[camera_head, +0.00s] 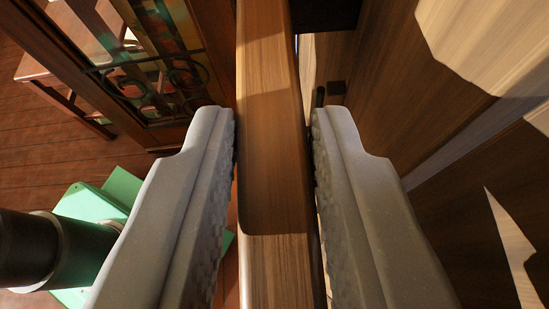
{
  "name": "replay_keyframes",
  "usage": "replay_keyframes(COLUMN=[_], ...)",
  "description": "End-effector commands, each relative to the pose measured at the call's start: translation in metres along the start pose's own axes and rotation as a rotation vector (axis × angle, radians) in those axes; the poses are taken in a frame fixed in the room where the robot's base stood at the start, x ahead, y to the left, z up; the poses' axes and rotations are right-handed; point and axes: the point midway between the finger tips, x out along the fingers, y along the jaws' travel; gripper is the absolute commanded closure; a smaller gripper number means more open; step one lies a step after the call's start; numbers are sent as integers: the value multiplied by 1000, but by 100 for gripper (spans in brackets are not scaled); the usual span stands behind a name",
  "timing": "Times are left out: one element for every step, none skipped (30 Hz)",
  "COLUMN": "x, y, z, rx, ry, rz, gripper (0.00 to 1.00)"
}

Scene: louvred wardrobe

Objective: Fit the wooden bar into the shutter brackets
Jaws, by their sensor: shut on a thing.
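The wooden bar (272,110) runs from the top edge to the bottom edge of the head camera view, through the middle. It is brown with a visible grain and a rounded edge line near the bottom. My gripper (273,125) has its two grey padded fingers on either side of the bar and is shut on it. Small dark fittings (328,93) show just right of the bar, on the wood behind it. I cannot tell whether they are the shutter brackets. The far end of the bar is out of view.
Sunlit wooden panels (400,85) stand close on the right. A dark wooden frame with coloured glass and scrolled metalwork (165,75) stands at upper left. A small wooden table (75,75) is beyond it. Bare plank floor (40,150) shows on the left.

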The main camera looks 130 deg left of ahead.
Motion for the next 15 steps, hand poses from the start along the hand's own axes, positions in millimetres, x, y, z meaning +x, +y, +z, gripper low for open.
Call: replay_keyframes(x=[1, 1, 2, 2, 2, 3, 3, 3, 3, 3, 3, 3, 3, 3, 3], y=[0, 0, 0, 0, 0, 0, 0, 0, 0, 0, 0, 1, 1, 1, 1], z=[1, 2, 2, 3, 4, 4, 5, 4, 4, 4, 4, 4, 4, 4, 4], rx=[0, 0, 0, 0, 0, 0, 0, 0, -1, -1, -1, -1, -1, -1, -1], ry=[1, 1, 1, 1, 1, 1, 1, 1, 0, 0, 0, 0, 0, 0, 0], rz=[0, 0, 0, 0, 0, 0, 0, 0, 0, 0, 0, 0, 0, 0, 0], gripper=[100, 100, 100, 100, 100, 100, 100, 70, 59, 53, 53, 53, 53, 53, 53])
